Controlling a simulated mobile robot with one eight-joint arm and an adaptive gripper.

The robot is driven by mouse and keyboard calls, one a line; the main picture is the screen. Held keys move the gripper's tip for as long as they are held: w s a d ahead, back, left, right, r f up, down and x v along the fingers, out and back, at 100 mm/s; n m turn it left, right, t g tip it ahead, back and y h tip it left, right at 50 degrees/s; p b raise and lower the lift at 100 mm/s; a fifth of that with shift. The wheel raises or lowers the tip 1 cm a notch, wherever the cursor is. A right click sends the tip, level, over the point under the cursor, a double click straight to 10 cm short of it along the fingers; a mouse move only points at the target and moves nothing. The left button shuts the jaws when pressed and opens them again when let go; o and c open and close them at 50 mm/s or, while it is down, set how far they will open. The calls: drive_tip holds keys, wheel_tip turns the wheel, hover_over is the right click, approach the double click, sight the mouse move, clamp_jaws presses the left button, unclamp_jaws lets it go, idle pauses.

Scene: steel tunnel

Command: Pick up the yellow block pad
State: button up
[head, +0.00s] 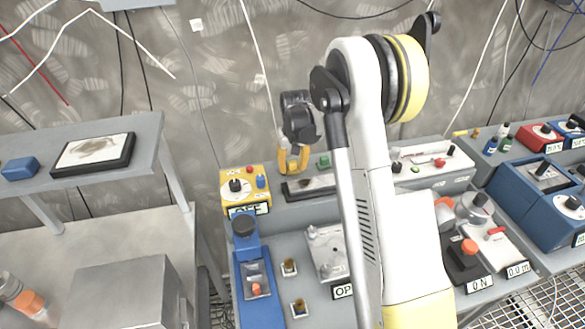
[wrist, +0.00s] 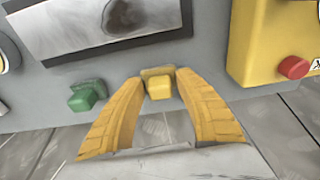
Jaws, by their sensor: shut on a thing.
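The yellow block pad (wrist: 158,85) is a small yellow block, seen in the wrist view between the tips of my gripper's two yellow fingers. My gripper (wrist: 160,81) is shut on it. In the head view my gripper (head: 293,160) points down over the back of the grey bench, and the pad cannot be told apart from the yellow fingers there. A similar green block (wrist: 87,95) lies to the left of the pad in the wrist view; it also shows in the head view (head: 323,160), right of my gripper.
A yellow control box (head: 245,188) stands left of my gripper, with a red button (wrist: 293,67) facing the wrist camera. A dark-framed panel (head: 300,190) lies in front. A blue lever unit (head: 254,275) and the wall behind bound the space.

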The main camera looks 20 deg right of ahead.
sight(293, 161)
drive_tip(key=shift+r, duration=0.1)
drive_tip(key=shift+r, duration=0.25)
clamp_jaws()
wheel_tip(293, 161, up, 4)
drive_tip(key=shift+d+f+p, duration=0.1)
drive_tip(key=shift+d+p, duration=0.05)
drive_tip(key=shift+p, duration=0.7)
drive_tip(key=s+d+r+p, duration=0.1)
drive_tip(key=s+d+r, duration=0.1)
drive_tip(key=d, duration=0.3)
drive_tip(key=s+d+r+p, duration=0.1)
drive_tip(key=s+d+r, duration=0.1)
drive_tip(key=d+r, duration=0.2)
drive_tip(key=shift+s+d+r, duration=0.25)
drive_tip(key=shift+s+d, duration=0.1)
drive_tip(key=shift+d, duration=0.35)
drive_tip(key=shift+c, duration=1.5)
unclamp_jaws()
drive_tip(key=shift+a, duration=0.1)
clamp_jaws()
